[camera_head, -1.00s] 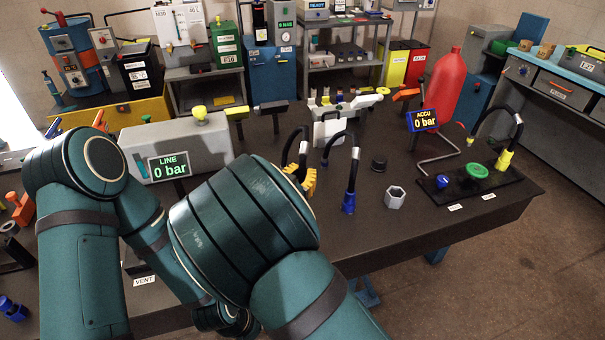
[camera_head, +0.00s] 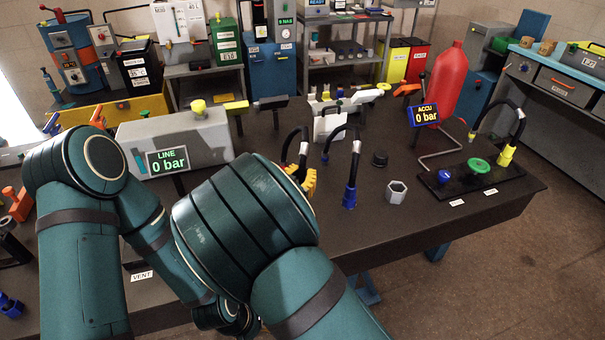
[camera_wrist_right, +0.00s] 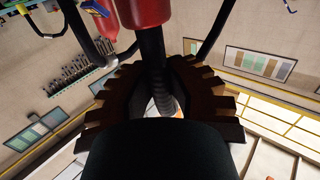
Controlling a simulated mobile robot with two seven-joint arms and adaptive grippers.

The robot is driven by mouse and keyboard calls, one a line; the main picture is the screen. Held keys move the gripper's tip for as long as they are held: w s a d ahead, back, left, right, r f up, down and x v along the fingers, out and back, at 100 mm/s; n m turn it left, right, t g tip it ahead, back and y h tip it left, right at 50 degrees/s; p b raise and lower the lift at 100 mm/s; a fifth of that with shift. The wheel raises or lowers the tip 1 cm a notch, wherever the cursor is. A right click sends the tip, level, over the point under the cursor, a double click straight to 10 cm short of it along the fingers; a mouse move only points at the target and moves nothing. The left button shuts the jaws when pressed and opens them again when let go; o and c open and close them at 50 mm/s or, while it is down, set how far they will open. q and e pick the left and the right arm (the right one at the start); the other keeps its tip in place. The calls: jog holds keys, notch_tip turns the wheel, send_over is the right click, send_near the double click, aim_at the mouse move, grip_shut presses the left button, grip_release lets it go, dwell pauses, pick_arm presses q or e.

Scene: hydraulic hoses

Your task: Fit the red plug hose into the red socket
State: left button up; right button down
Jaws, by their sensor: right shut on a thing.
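My right gripper (camera_head: 309,182) shows only as yellow-orange finger edges behind my right arm. It is shut on a black hose (camera_head: 284,145), which arches up over it. In the right wrist view the brown toothed fingers (camera_wrist_right: 162,95) close from both sides around the black hose (camera_wrist_right: 153,50), which I take as the red plug hose. A red cylindrical part (camera_wrist_right: 146,10) shows at the hose's upper end, but I cannot tell if it is the plug. No red socket can be made out; my arm covers part of the bench.
A blue-ended hose (camera_head: 349,195) stands beside the right gripper. A grey hex nut (camera_head: 396,192) and a dark cap (camera_head: 379,159) lie to the right. The grey LINE block (camera_head: 205,140) is left, the red accumulator (camera_head: 446,85) at the back right.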

jog(key=shift+f+b, duration=0.85)
jog(key=shift+f, duration=0.35)
jog(key=c, duration=0.9)
grip_release()
jog(key=v, duration=0.7)
jog(key=shift+s, duration=0.25)
jog(key=shift+a, duration=0.1)
